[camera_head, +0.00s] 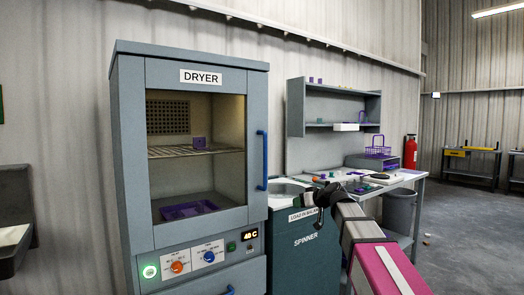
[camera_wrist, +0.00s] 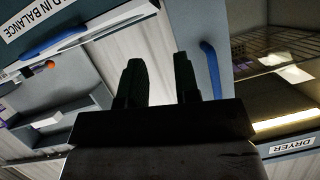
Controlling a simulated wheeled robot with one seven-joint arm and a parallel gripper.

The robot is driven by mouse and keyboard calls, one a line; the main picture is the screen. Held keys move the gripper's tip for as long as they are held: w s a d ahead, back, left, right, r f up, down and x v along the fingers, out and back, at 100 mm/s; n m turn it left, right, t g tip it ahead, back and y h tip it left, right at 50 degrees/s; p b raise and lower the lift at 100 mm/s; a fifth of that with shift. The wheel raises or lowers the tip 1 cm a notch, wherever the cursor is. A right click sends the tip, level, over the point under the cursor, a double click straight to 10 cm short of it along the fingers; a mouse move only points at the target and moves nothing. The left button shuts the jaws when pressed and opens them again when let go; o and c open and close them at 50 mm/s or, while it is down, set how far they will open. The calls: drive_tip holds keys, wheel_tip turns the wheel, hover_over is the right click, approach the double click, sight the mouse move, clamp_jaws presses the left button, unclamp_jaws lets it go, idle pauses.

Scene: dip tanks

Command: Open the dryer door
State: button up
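The grey dryer (camera_head: 188,238) stands at the left of centre in the head view. Its door (camera_head: 234,225) looks shut, with a large window. A vertical blue door handle (camera_head: 262,160) is on the door's right side. In the wrist view the handle (camera_wrist: 212,68) lies to the right of my fingers, apart from them. My gripper (camera_wrist: 159,75) is open, with an empty gap between its two dark fingers. In the head view my arm reaches up from the lower right, and the gripper end is to the right of the handle, over the spinner's front.
The spinner (camera_head: 300,256) stands right of the dryer. Behind it are a bench (camera_head: 409,177) with several items, a shelf (camera_head: 341,90) and a grey bin (camera_head: 399,209). A purple tray (camera_head: 187,210) lies inside the dryer. Open floor is at the right.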

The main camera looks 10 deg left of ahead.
drive_tip(key=s+a+r+n+t+y, duration=0.15)
drive_tip(key=a+r, duration=0.25)
drive_tip(key=r, duration=0.6)
drive_tip(key=a+r+n+y, duration=0.2)
drive_tip(key=a+r+y, duration=0.15)
drive_tip(key=r, duration=0.75)
drive_tip(key=x, duration=1)
drive_tip(key=shift+a+f, duration=0.35)
drive_tip(key=shift+f, duration=0.1)
drive_tip(key=shift+w, duration=0.1)
